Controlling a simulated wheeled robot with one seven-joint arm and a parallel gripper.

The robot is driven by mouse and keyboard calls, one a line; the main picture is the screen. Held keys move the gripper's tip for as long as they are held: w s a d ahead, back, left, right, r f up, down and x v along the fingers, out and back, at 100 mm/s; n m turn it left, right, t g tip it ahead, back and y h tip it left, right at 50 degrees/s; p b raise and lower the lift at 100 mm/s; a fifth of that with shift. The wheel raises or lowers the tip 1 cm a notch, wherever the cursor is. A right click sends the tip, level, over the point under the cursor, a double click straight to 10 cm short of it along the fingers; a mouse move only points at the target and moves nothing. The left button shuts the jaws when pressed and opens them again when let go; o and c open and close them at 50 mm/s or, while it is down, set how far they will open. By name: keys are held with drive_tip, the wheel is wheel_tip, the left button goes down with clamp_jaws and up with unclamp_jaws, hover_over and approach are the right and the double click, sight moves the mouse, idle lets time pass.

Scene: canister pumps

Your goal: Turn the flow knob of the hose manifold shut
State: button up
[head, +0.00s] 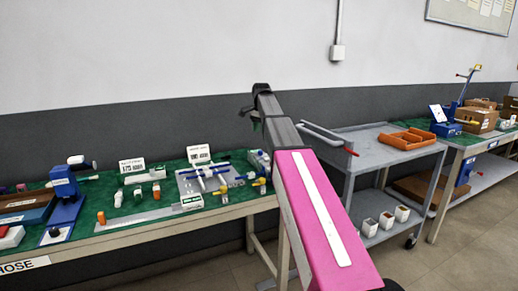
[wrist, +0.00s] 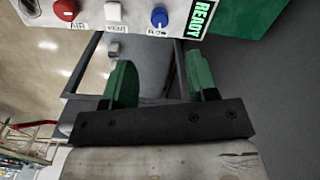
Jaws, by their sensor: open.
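In the wrist view, the blue flow knob (wrist: 158,17) sits on a white panel with a label under it that appears to read FLOW. This panel of the hose manifold (wrist: 137,8) is cut off by the top edge. My gripper (wrist: 160,75) is open, with its two green fingers wide apart and nothing between them. The blue knob lies beyond the fingertips, between them in the picture and apart from both. In the head view my pink arm reaches toward the wall, and I cannot clearly make out the manifold there.
A grey cart (head: 358,150) with an orange tray (head: 406,139) stands right of my arm.

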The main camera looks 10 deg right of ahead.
sight(260, 151)
wheel_tip(260, 151, down, 11)
drive_tip(key=shift+w+r, duration=0.1)
drive_tip(key=shift+r, duration=0.05)
idle(0.4)
drive_tip(key=c, duration=0.9)
